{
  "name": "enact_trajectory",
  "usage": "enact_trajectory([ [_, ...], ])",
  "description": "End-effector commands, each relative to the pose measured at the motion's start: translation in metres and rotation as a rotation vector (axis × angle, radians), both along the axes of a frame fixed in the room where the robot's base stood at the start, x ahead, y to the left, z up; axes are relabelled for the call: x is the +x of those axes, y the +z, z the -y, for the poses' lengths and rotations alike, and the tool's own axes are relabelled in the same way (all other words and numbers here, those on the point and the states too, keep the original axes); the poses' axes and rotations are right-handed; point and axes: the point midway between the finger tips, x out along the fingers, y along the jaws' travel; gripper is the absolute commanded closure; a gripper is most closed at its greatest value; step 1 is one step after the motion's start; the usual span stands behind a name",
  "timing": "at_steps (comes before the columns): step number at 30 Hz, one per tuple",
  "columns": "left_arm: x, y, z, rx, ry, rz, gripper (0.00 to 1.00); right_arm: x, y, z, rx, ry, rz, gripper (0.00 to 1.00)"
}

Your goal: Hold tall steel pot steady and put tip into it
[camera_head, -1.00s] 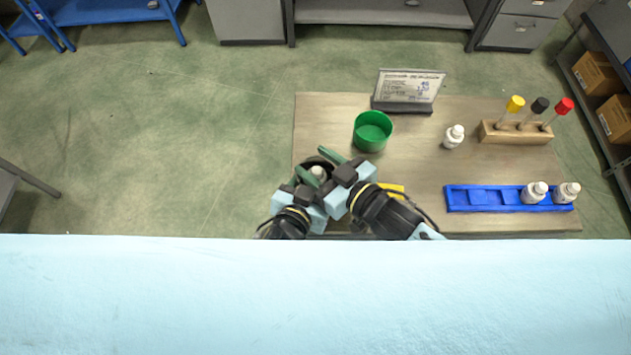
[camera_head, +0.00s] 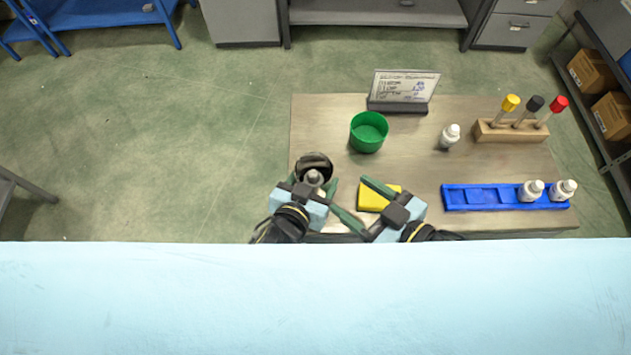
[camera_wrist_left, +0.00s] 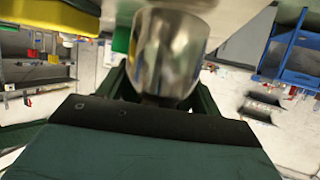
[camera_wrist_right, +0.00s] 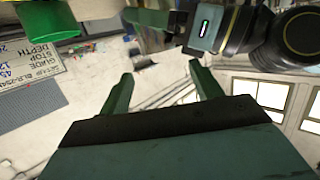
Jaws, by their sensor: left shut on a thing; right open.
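The tall steel pot (camera_head: 316,159) stands at the left side of the table, its dark round mouth facing up. It also shows as a shiny body in the left wrist view (camera_wrist_left: 168,55). My left gripper (camera_head: 314,189) is shut on the pot, a finger on each side. A grey round-topped piece, seemingly the tip (camera_head: 313,178), shows within the pot's mouth; how deep it sits I cannot tell. My right gripper (camera_head: 348,194) is open and empty, right of the pot. Its two spread fingers show in the right wrist view (camera_wrist_right: 160,88) with nothing between them.
A yellow block (camera_head: 372,198) lies beside my right gripper. A green cup (camera_head: 368,133) and a sign (camera_head: 402,88) stand behind. A white bottle (camera_head: 449,136), a wooden rack (camera_head: 512,133) with capped tubes and a blue tray (camera_head: 478,197) with two bottles are to the right.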

Motion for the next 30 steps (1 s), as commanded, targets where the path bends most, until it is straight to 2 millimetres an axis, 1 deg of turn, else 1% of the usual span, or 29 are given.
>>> enact_trajectory([
  [4,-0.0014,-0.0013,0.0004,0.002,-0.003,-0.002,0.59,-0.0041,0.0048,0.0048,0.006,0.000,0.006,0.36],
  [12,-0.0026,-0.0023,0.0007,0.004,-0.004,-0.005,0.59,-0.0036,0.0066,0.0051,0.008,-0.001,0.009,0.36],
  [13,-0.0026,-0.0024,0.0007,0.004,-0.004,-0.005,0.32,-0.0036,0.0067,0.0050,0.009,-0.001,0.009,0.36],
  [18,-0.0029,-0.0028,0.0007,0.005,-0.004,-0.005,0.10,-0.0033,0.0071,0.0048,0.010,-0.001,0.010,0.36],
  [26,-0.0034,-0.0031,0.0005,0.006,-0.004,-0.007,0.10,-0.0031,0.0073,0.0048,0.010,-0.001,0.011,0.36],
  [30,-0.0103,-0.0007,-0.0024,0.006,-0.004,-0.007,0.10,-0.0030,0.0074,0.0047,0.010,-0.001,0.011,0.36],
])
